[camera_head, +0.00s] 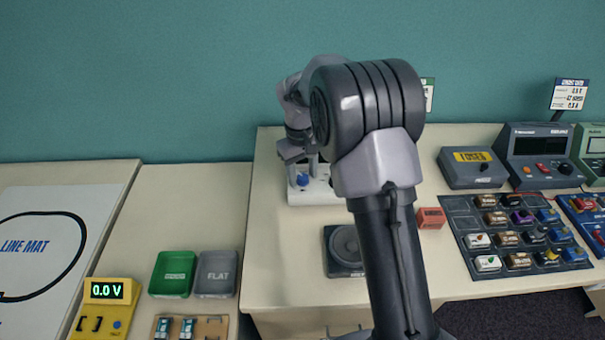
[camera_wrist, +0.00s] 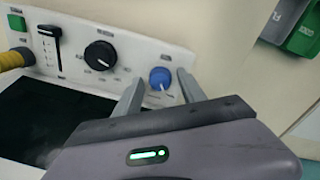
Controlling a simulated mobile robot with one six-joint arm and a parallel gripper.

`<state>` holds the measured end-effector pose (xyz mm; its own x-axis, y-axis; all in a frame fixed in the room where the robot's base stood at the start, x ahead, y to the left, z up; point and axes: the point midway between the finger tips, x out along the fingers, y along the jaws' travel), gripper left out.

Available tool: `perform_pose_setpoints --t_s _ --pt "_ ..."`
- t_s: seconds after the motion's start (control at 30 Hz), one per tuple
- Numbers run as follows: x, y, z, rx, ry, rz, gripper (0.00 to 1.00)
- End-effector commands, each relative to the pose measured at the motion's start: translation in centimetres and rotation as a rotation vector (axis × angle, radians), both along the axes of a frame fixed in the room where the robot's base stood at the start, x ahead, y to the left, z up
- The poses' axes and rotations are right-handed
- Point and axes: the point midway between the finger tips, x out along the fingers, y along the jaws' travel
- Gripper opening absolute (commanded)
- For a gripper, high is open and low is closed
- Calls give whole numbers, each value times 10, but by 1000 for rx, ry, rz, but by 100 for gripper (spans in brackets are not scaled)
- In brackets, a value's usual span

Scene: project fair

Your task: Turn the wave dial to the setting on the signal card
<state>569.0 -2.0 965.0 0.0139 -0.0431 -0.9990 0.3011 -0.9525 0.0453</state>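A white panel (camera_wrist: 75,50) fills the upper left of the wrist view. It carries a slider (camera_wrist: 50,44), a black dial (camera_wrist: 100,55) with a white pointer mark, and a blue knob (camera_wrist: 160,78). Its small labels are unreadable, so I cannot tell which control is named wave. My gripper (camera_wrist: 161,80) is open, its fingertips on either side of the blue knob; contact cannot be made out. In the head view the blue knob (camera_head: 303,179) shows on the white unit (camera_head: 315,192), mostly hidden by my arm. A green-topped card (camera_head: 428,92) stands partly behind my arm, unreadable.
A black round device (camera_head: 343,250) and a red block (camera_head: 431,218) lie near my arm. Trays of small blocks (camera_head: 515,235) and grey consoles (camera_head: 472,168) stand right. Green (camera_head: 173,273) and grey (camera_head: 216,273) bins and a yellow meter (camera_head: 105,305) are left.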

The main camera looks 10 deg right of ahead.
Motion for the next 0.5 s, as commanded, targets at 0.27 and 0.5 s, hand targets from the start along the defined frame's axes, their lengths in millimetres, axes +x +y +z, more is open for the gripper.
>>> perform_pose_setpoints --t_s 0.27,0.5 --pt "0 0 0 0 0 0 0" --pt "0 0 1 0 0 -22 0"
